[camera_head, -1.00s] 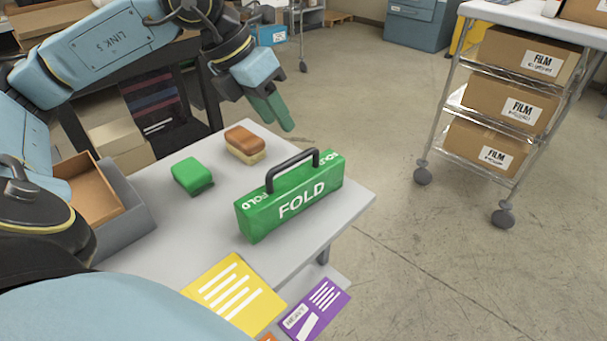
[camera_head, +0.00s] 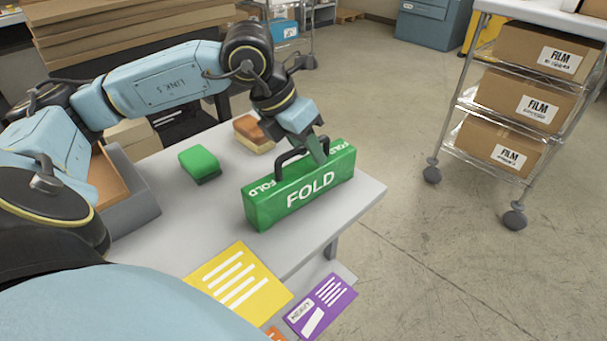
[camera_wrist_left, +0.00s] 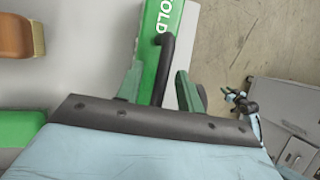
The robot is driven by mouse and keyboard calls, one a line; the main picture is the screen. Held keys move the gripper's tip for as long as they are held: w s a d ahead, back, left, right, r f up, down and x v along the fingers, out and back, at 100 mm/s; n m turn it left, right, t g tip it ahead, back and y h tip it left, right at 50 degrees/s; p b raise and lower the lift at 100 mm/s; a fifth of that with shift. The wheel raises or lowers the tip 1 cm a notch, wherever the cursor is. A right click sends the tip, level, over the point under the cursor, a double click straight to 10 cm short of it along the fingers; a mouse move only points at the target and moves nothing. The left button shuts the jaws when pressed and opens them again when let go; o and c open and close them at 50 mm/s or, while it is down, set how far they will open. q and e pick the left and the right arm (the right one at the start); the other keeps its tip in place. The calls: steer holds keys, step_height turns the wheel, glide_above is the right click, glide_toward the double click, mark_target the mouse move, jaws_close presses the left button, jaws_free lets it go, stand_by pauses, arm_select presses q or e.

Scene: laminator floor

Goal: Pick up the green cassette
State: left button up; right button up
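The green cassette (camera_head: 300,196) is a long green box marked FOLD, with a black arched handle (camera_head: 278,162). It stands upright on the grey table near its right edge. My left gripper (camera_head: 316,147) is over the cassette at the right end of the handle, pointing down. In the left wrist view its two green fingers (camera_wrist_left: 159,80) are apart, one on each side of the black handle (camera_wrist_left: 165,60). Contact with the handle cannot be made out. Part of the cassette (camera_wrist_left: 150,25) shows beyond the fingers. My right gripper is not in view.
A small green block (camera_head: 200,162) and a brown-and-tan block (camera_head: 252,134) lie behind the cassette. A grey bin (camera_head: 135,207) is at the left. Yellow (camera_head: 238,283) and purple (camera_head: 321,305) cards are in front. A wire cart with film boxes (camera_head: 497,143) stands at right.

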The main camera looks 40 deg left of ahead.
arm_select(q)
steer(key=shift+c, duration=0.3)
jaws_close()
steer(key=shift+r, duration=0.1)
stand_by(1.0)
